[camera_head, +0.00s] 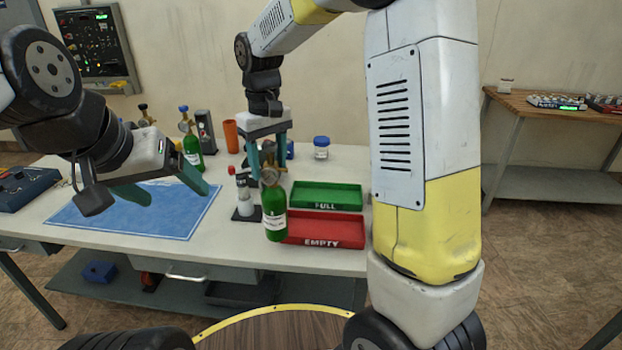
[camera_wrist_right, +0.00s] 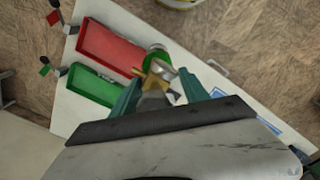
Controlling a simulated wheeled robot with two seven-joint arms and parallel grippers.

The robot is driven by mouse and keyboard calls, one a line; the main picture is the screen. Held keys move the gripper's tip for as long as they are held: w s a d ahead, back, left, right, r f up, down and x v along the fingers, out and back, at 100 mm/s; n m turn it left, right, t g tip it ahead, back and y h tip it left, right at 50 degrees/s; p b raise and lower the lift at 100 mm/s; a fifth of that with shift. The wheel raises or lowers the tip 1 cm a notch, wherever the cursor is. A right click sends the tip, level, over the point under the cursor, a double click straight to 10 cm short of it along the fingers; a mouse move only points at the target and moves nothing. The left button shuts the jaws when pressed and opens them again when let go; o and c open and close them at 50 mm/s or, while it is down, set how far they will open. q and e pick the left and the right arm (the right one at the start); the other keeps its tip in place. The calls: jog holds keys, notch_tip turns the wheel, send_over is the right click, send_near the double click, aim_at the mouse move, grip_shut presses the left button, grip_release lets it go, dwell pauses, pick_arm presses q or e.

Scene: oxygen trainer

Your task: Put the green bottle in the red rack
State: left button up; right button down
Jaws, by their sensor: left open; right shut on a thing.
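A green bottle (camera_head: 274,212) with a white label and a brass regulator hangs upright below my right gripper (camera_head: 268,158). The gripper's teal fingers are shut on its top; in the right wrist view the regulator sits between the fingertips (camera_wrist_right: 158,88). The red rack (camera_head: 335,231), marked EMPTY, lies on the table just right of the bottle. The bottle overlaps the rack's left end in the head view; whether it touches the rack or table is unclear. The red rack also shows in the right wrist view (camera_wrist_right: 108,50). My left gripper (camera_head: 168,196) is open and empty above the blue mat.
A green rack (camera_head: 328,195) marked FULL lies behind the red one. A second green bottle (camera_head: 193,150) with a blue top stands behind the blue mat (camera_head: 185,215). A small holder with a clear vial (camera_head: 246,206) stands left of the held bottle. A blue-lidded jar (camera_head: 321,149) stands behind.

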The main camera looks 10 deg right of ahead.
jog(key=w+d+f, duration=0.2)
jog(key=d, duration=0.4)
jog(key=w+d+f, duration=0.2)
jog(key=w+d, duration=0.1)
jog(key=d, duration=0.4)
jog(key=shift+f, duration=0.4)
jog(key=shift+d, duration=0.1)
jog(key=c, duration=0.6)
grip_release()
jog(key=shift+f, duration=0.15)
jog(key=shift+o, duration=0.2)
